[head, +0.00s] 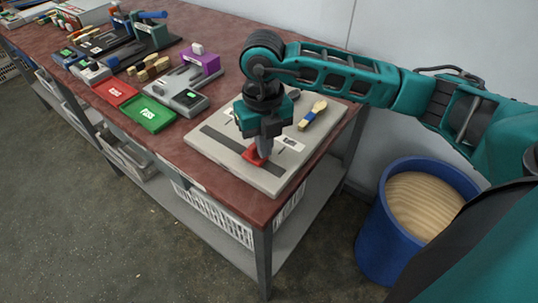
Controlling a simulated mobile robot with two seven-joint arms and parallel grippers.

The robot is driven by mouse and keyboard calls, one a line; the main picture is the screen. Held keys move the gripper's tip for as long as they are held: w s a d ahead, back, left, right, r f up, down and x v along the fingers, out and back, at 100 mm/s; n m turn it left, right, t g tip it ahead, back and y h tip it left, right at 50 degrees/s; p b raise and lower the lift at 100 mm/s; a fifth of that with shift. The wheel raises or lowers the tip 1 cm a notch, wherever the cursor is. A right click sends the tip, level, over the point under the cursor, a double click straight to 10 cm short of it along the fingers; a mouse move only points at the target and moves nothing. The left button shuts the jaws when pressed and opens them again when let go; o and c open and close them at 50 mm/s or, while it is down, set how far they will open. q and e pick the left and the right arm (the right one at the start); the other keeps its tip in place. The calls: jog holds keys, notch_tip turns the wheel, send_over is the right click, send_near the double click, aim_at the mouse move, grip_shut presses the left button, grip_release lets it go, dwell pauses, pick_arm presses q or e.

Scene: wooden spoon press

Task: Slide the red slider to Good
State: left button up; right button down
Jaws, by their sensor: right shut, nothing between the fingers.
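The red slider (254,156) sits on a dark track on the light grey slider board (215,151) at the near end of the bench. The dark track (216,138) runs from the board's left side toward its front right. My right gripper (262,151) is shut, pointing down at the red slider, with nothing between its fingers. Its fingertips appear to touch or nearly touch the slider and hide part of it. A small white label (291,144) lies on the board right of the fingers; its text is too small to read. My left gripper is not in view.
A brush with a blue band (312,114) lies at the board's back right. Green (148,114) and red (116,92) trays, a grey device (176,93) and a purple block (201,62) stand left. A blue bin (372,240) stands on the floor at right.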

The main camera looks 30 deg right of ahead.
jog(key=shift+w+a+b, duration=0.6)
jog(key=shift+w+a, duration=0.2)
jog(key=shift+w, duration=1.1)
jog(key=shift+w+a+b, duration=0.65)
jog(key=shift+w+a, duration=0.15)
jog(key=shift+w, duration=1.15)
jog(key=shift+w+a+b, duration=0.6)
jog(key=shift+w+a, duration=0.2)
jog(key=shift+w, duration=1.1)
jog(key=shift+s+d+p, duration=0.3)
jog(key=shift+s+p, duration=0.15)
jog(key=shift+s, duration=0.2)
notch_tip(320, 180, up, 7)
jog(key=p, duration=0.5)
